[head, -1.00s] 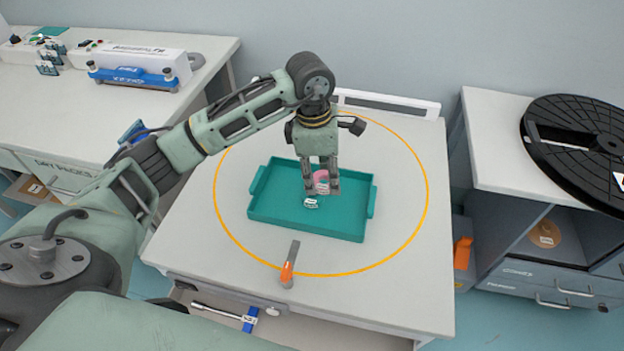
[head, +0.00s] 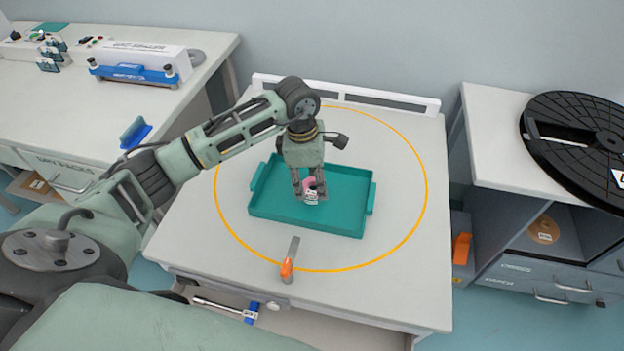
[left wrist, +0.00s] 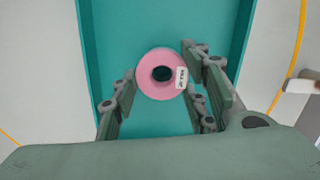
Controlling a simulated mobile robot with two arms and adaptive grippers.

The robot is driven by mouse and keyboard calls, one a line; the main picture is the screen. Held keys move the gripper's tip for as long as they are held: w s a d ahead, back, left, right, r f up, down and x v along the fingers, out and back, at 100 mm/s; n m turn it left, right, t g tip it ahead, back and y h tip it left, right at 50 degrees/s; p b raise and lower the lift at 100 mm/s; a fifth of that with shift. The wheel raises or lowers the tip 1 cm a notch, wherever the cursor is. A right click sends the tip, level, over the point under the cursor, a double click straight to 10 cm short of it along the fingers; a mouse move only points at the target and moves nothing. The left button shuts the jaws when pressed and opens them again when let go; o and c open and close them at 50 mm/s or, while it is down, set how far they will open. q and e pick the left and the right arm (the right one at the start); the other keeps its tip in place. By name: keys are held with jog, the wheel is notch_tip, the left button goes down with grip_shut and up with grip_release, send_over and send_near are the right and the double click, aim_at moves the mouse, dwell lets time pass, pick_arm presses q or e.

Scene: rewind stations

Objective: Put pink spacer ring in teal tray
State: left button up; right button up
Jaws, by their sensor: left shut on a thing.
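The pink spacer ring (head: 308,182) is between the fingers of my left gripper (head: 309,189). In the left wrist view the ring (left wrist: 148,86) has a dark central hole and a white label on its right side, with a finger on each side of it. The left gripper (left wrist: 163,92) is shut on it. The teal tray (head: 350,217) lies on the table, and the gripper and ring are inside its outline, near the middle. I cannot tell whether the ring touches the tray floor. My right gripper is not in view.
The tray lies inside an orange circle on the white table (head: 230,290). An orange-handled tool (head: 288,266) lies at the front of the circle. A black reel (head: 575,140) rests on the right cabinet. A bench with a sealer (head: 135,65) stands at the left.

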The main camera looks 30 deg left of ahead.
aim_at(306, 184)
pick_arm(q)
jog(key=o, duration=1.2)
jog(key=shift+c, duration=0.2)
jog(key=shift+r+p, duration=0.3)
jog(key=shift+p, duration=0.1)
notch_tip(306, 184, up, 12)
jog(key=a+b, duration=0.1)
jog(key=shift+s+a+f+b, duration=0.2)
jog(key=shift+s+b, duration=0.1)
jog(key=shift+b, duration=0.1)
